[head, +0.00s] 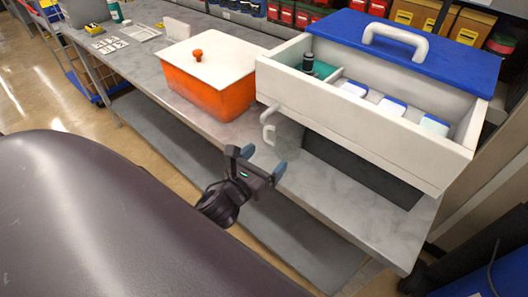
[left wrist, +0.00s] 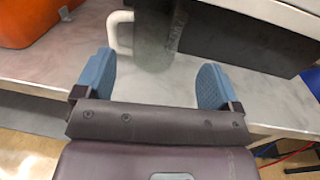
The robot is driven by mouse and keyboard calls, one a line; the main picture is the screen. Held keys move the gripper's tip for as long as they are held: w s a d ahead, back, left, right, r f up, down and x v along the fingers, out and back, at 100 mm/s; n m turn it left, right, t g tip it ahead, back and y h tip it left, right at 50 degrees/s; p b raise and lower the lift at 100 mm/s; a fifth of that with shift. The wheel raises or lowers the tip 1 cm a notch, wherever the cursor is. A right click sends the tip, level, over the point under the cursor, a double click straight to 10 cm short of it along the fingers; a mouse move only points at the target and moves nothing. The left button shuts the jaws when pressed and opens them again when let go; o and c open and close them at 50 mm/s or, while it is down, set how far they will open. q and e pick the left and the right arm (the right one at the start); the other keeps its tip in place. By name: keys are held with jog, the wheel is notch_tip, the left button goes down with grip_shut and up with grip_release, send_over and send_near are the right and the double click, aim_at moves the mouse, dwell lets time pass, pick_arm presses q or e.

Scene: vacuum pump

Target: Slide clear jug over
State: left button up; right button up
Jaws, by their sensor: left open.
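A clear jug (head: 288,136) with a white handle stands on the grey table, partly hidden under the overhanging white tray-box. Its handle (head: 268,126) faces left. In the left wrist view the jug (left wrist: 154,40) is seen beyond the fingers, with its handle on its left side. My left gripper (head: 259,163) is in front of the jug at the table's front edge, its two blue fingertips apart. It is empty and not touching the jug. It also shows in the left wrist view (left wrist: 160,82). My right gripper does not show.
A white box (head: 360,143) with a blue lid and several small containers sits raised on a dark block (head: 355,168) right of the jug. An orange bin (head: 205,92) with a white lid stands to the left. The table (head: 330,208) is clear in front.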

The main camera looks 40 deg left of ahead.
aim_at(288, 135)
pick_arm(q)
jog(key=shift+w, duration=0.15)
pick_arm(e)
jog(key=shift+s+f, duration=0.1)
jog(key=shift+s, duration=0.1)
pick_arm(q)
jog(key=w, duration=1)
jog(key=shift+w+a+p, duration=0.1)
jog(key=shift+w+p, duration=0.15)
jog(key=shift+p, duration=0.15)
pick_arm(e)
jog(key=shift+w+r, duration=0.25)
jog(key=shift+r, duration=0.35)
pick_arm(q)
jog(key=shift+c, duration=0.2)
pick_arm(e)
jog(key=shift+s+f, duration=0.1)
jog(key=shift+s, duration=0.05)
